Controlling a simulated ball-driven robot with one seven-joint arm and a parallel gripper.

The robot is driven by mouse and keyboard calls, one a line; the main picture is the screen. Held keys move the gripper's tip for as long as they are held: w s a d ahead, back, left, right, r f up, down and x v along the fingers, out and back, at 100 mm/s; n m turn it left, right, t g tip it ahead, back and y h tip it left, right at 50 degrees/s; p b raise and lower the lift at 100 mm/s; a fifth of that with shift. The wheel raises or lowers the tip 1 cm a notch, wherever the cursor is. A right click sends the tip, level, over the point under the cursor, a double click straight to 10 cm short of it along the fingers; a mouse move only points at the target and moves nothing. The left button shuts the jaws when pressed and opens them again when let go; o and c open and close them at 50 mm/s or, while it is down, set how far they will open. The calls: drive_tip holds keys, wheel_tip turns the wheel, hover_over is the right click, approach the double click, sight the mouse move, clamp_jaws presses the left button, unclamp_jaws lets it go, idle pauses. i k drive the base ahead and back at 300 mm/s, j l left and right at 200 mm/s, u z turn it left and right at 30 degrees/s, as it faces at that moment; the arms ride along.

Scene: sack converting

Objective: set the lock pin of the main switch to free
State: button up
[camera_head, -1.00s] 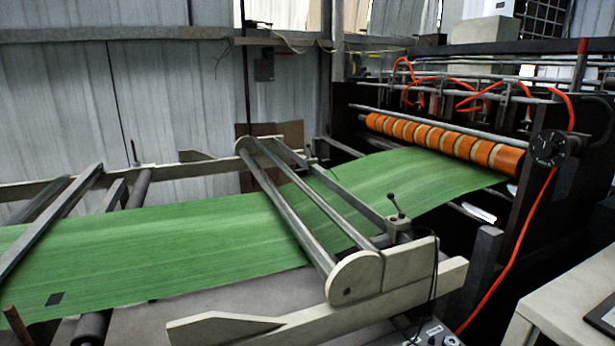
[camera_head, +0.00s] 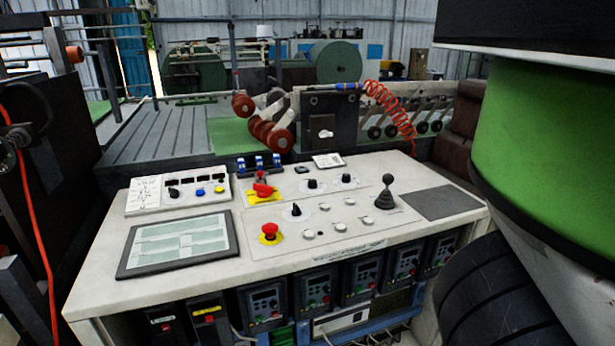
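What looks like the main switch is a red rotary handle (camera_head: 263,189) on a yellow plate (camera_head: 262,198). It sits in the middle of the control desk (camera_head: 420,235), towards its back edge. A small upright part shows just behind the red handle; it is too small to tell whether it is the lock pin or how it is set. My gripper is not in view.
A red mushroom button (camera_head: 269,231) on a yellow base is nearer the front. A black lever (camera_head: 386,192) stands to the right, and a screen (camera_head: 180,244) lies at the left. Dark drive units (camera_head: 315,286) fill the desk front. Large green and black parts at right block the view.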

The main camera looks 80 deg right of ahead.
sight(260, 172)
drive_tip(key=k+z, duration=0.1)
drive_tip(key=z, duration=0.7)
drive_tip(key=k+l+z, duration=0.1)
drive_tip(key=z, duration=0.3)
drive_tip(key=k+z, duration=0.1)
drive_tip(key=z, duration=0.3)
